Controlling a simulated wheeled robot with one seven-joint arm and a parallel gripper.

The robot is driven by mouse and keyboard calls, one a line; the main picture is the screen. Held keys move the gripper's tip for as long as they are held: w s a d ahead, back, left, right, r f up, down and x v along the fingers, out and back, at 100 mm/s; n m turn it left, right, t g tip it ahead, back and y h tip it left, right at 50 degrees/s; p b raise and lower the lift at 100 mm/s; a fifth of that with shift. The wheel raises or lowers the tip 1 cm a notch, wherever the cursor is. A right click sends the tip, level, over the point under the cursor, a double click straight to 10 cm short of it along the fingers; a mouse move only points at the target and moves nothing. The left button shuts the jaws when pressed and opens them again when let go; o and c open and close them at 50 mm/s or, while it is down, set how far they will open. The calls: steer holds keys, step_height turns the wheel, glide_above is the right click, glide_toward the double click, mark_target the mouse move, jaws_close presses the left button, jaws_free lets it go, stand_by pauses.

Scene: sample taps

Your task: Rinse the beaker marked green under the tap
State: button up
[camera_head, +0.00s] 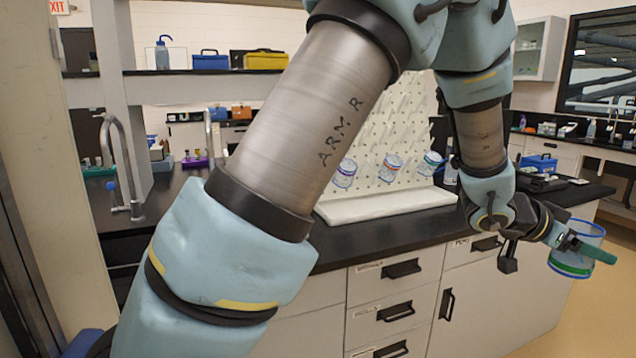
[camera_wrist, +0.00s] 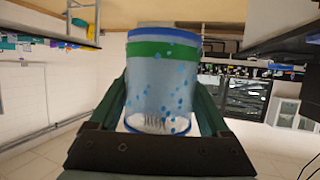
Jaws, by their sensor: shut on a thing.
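My gripper (camera_head: 578,247) is at the far right in the head view, out past the bench's right end and over open floor. Its dark green fingers are shut on a clear beaker (camera_head: 566,265) with a green band low down and a blue rim on top. In the wrist view, the beaker (camera_wrist: 150,75) sits between both fingers, with blue specks on its wall. I cannot tell which end is open. A grey hooked tap (camera_head: 120,165) with a blue handle stands at the bench's left. A second tap (camera_head: 208,140) is partly hidden by my arm.
A white peg rack (camera_head: 400,125) on the black bench top (camera_head: 330,250) holds several other banded beakers, including one with a purple band (camera_head: 345,172) and one with a red band (camera_head: 390,168). My arm covers the middle of the view. Floor (camera_head: 600,320) at the right is clear.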

steer(key=s+d+r, duration=0.1)
steer(key=s+r, duration=0.1)
steer(key=s, duration=0.3)
steer(key=shift+s+d+r, duration=0.15)
steer(key=shift+d+r, duration=0.1)
steer(key=shift+d, duration=0.05)
stand_by(0.4)
